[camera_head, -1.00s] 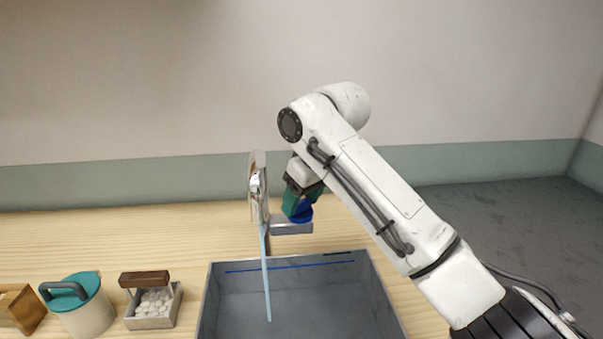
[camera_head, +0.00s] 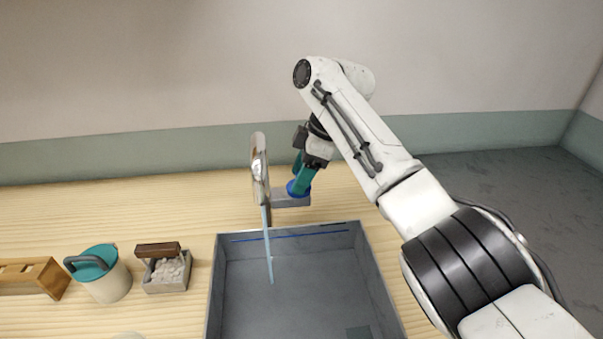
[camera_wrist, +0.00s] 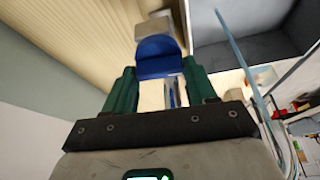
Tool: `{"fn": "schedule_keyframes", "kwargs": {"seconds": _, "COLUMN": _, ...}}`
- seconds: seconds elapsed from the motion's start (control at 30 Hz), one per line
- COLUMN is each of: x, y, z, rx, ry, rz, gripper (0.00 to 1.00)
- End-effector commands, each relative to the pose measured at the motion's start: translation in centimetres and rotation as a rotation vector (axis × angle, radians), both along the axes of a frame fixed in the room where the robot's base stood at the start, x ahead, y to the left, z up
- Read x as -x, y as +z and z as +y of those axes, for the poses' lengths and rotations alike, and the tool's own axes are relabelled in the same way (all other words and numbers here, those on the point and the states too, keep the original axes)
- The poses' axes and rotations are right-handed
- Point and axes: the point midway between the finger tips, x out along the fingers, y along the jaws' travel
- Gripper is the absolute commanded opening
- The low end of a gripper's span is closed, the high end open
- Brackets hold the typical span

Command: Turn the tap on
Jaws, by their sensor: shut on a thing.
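The silver tap (camera_head: 260,170) stands upright behind the grey basin, on a grey block (camera_head: 292,201) with a blue knob (camera_head: 293,190) on top. A thin pale-blue stream (camera_head: 269,250) runs from the tap down into the basin. My gripper (camera_head: 299,184) points down at the knob with its teal fingers on either side of it. In the wrist view the blue knob (camera_wrist: 158,57) sits between the two fingertips (camera_wrist: 160,69), which are shut on it. The stream (camera_wrist: 240,55) also shows there at the right. The knob's lower part is hidden from the head view.
The grey basin (camera_head: 212,290) stands in front of the tap. To its left on the wooden table are a box of white pebbles with a brown handle (camera_head: 158,250), a teal-lidded pot (camera_head: 107,283) and a wooden rack (camera_head: 38,272). The table left of the tap is clear.

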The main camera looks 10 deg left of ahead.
Motion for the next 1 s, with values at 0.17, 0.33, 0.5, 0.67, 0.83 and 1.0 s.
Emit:
{"fn": "schedule_keyframes", "kwargs": {"seconds": 0.17, "x": -0.08, "y": 0.09, "z": 0.04, "rx": -0.001, "ry": 0.059, "rz": -0.003, "gripper": 0.26}}
{"fn": "schedule_keyframes", "kwargs": {"seconds": 0.33, "x": -0.09, "y": 0.1, "z": 0.06, "rx": 0.0, "ry": 0.096, "rz": -0.003, "gripper": 0.26}}
{"fn": "schedule_keyframes", "kwargs": {"seconds": 0.5, "x": -0.09, "y": 0.09, "z": 0.01, "rx": 0.0, "ry": 0.115, "rz": -0.002, "gripper": 0.26}}
{"fn": "schedule_keyframes", "kwargs": {"seconds": 0.67, "x": -0.09, "y": 0.11, "z": 0.02, "rx": 0.0, "ry": 0.12, "rz": -0.002, "gripper": 0.26}}
{"fn": "schedule_keyframes", "kwargs": {"seconds": 0.83, "x": -0.07, "y": 0.12, "z": 0.04, "rx": 0.0, "ry": 0.121, "rz": -0.003, "gripper": 0.26}}
{"fn": "schedule_keyframes", "kwargs": {"seconds": 1.0, "x": -0.07, "y": 0.12, "z": 0.04, "rx": 0.0, "ry": 0.121, "rz": -0.003, "gripper": 0.61}}
